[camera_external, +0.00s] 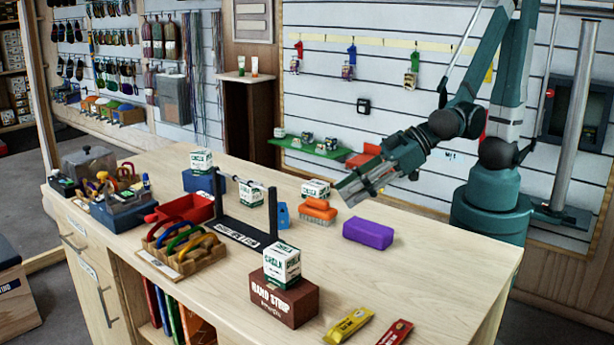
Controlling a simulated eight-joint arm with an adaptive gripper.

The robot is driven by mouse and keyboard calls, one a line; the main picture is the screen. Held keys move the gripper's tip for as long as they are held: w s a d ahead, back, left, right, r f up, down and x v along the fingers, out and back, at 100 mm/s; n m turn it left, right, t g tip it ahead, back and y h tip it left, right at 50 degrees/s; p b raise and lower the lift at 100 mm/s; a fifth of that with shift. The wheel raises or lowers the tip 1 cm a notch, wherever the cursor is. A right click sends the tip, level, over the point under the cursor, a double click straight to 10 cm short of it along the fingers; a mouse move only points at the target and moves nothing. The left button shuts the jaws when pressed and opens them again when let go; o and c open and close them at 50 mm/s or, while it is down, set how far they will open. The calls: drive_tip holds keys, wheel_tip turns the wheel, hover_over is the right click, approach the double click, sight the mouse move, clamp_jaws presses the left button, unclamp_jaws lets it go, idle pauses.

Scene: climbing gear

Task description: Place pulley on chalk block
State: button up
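Several white-and-green chalk blocks are on the wooden counter. One chalk block (282,262) sits on a brown box at the front. Another chalk block (315,189) lies near the back edge, one (250,195) is by the black stand, and one (201,161) is on a blue box. I cannot clearly identify the pulley; a small blue piece (282,215) right of the stand may be it. My gripper (350,191) is above the counter's back right, tilted down-left, right of the orange brush and above the purple block. Its fingers are too small to read, and no held object is distinguishable.
An orange brush (319,211) and a purple block (368,233) lie below my gripper. A black stand (240,228) with a crossbar rises mid-counter. A wooden rack (183,262) and red tray (187,211) are left. The counter's right side is mostly clear.

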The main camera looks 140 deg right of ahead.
drive_tip(key=s+a+r+n+g+y, duration=0.1)
drive_tip(key=s+a+r+n+y, duration=0.1)
drive_tip(key=s+a, duration=0.6)
drive_tip(key=s+a+r+n+y, duration=0.2)
drive_tip(key=s+a+n+y, duration=0.3)
drive_tip(key=a, duration=1)
drive_tip(key=s, duration=0.3)
drive_tip(key=shift+r+g, duration=0.4)
drive_tip(key=shift+o, duration=0.5)
drive_tip(key=w+d+f+m+t+h, duration=0.1)
drive_tip(key=w+d+f+m+h, duration=0.1)
drive_tip(key=w+d, duration=0.4)
drive_tip(key=w+d+f+m+h, duration=0.2)
drive_tip(key=w+d, duration=0.3)
drive_tip(key=d, duration=0.7)
drive_tip(key=w+d+f+m+t+h, duration=0.1)
drive_tip(key=w+d+m+h, duration=0.3)
drive_tip(key=d, duration=0.5)
drive_tip(key=shift+w+d+f+t+h, duration=0.15)
drive_tip(key=shift+w+f, duration=0.1)
drive_tip(key=shift+w, duration=0.4)
drive_tip(key=shift+w+d+f+t+h, duration=0.15)
drive_tip(key=shift+w+f, duration=0.1)
drive_tip(key=shift+w, duration=0.4)
drive_tip(key=shift+w+d+f+m+h, duration=0.15)
drive_tip(key=shift+d+f+m+h, duration=0.05)
drive_tip(key=shift+d, duration=0.3)
drive_tip(key=shift+w+d+f+m+h, duration=0.1)
drive_tip(key=shift+d+f+m+h, duration=0.1)
drive_tip(key=shift+d, duration=0.3)
